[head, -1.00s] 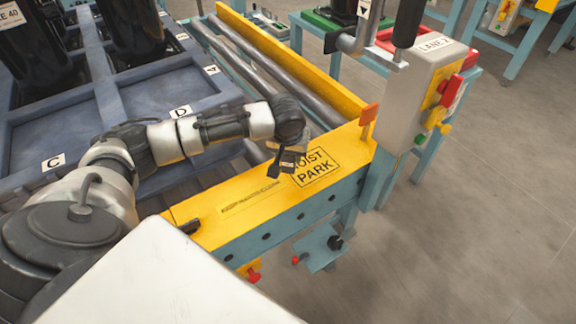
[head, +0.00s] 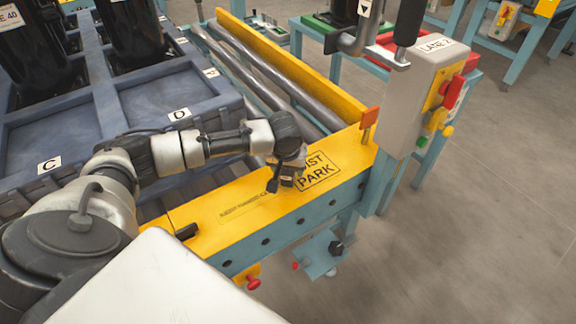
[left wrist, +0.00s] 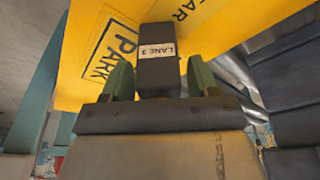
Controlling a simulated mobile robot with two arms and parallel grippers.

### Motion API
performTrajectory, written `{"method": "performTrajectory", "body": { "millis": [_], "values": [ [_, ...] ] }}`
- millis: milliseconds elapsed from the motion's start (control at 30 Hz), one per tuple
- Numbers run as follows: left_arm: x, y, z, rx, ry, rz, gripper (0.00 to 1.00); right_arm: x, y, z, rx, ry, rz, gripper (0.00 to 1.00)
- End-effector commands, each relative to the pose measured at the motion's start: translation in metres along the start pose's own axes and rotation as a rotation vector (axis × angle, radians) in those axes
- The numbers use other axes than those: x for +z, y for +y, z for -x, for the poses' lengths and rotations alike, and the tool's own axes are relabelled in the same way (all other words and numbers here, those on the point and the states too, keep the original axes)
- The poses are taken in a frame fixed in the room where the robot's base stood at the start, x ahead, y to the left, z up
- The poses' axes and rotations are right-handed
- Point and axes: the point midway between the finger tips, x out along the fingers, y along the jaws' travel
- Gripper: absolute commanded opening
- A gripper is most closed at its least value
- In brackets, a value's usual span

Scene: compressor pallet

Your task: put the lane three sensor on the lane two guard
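The lane three sensor (left wrist: 158,75) is a dark block with a white "LANE 3" label. My left gripper (left wrist: 160,82) has its green fingers on both sides of it, and the sensor sticks out past the fingertips. In the head view the left gripper (head: 288,172) is over the yellow lane two guard (head: 215,222), covering the first letters of the "HOIST PARK" marking. The guard also fills the upper part of the left wrist view (left wrist: 215,35). I cannot tell whether the sensor touches the guard. My right gripper is not in view.
A grey "LANE 2" control box (head: 425,95) stands at the guard's right end, by an orange tab (head: 369,118). A blue pallet (head: 60,130) with lettered bays and black cylinders is at left. Rollers (head: 245,75) run behind the guard.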

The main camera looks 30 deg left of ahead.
Motion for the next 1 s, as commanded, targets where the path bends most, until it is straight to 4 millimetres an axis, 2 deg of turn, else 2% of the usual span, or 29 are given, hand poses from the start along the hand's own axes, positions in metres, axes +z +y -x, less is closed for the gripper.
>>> {"method": "performTrajectory", "body": {
  "millis": [367, 467, 567, 700, 833, 1000],
  "values": [
    [-0.001, 0.000, 0.003, 0.000, 0.001, 0.000, 0.64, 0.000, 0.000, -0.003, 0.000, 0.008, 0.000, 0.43],
    [-0.002, -0.001, 0.018, 0.000, 0.000, 0.000, 0.64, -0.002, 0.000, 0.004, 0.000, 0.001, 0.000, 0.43],
    [-0.002, 0.000, 0.040, 0.001, 0.002, -0.002, 0.64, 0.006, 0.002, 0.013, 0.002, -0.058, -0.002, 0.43],
    [-0.002, 0.000, 0.073, 0.000, 0.002, 0.000, 0.64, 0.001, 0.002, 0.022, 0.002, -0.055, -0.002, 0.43],
    [-0.002, 0.000, 0.101, 0.001, 0.001, -0.001, 0.64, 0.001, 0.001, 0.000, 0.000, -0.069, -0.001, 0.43],
    [-0.001, 0.000, 0.116, 0.000, -0.001, 0.001, 0.64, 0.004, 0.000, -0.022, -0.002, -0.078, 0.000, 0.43]
  ]
}}
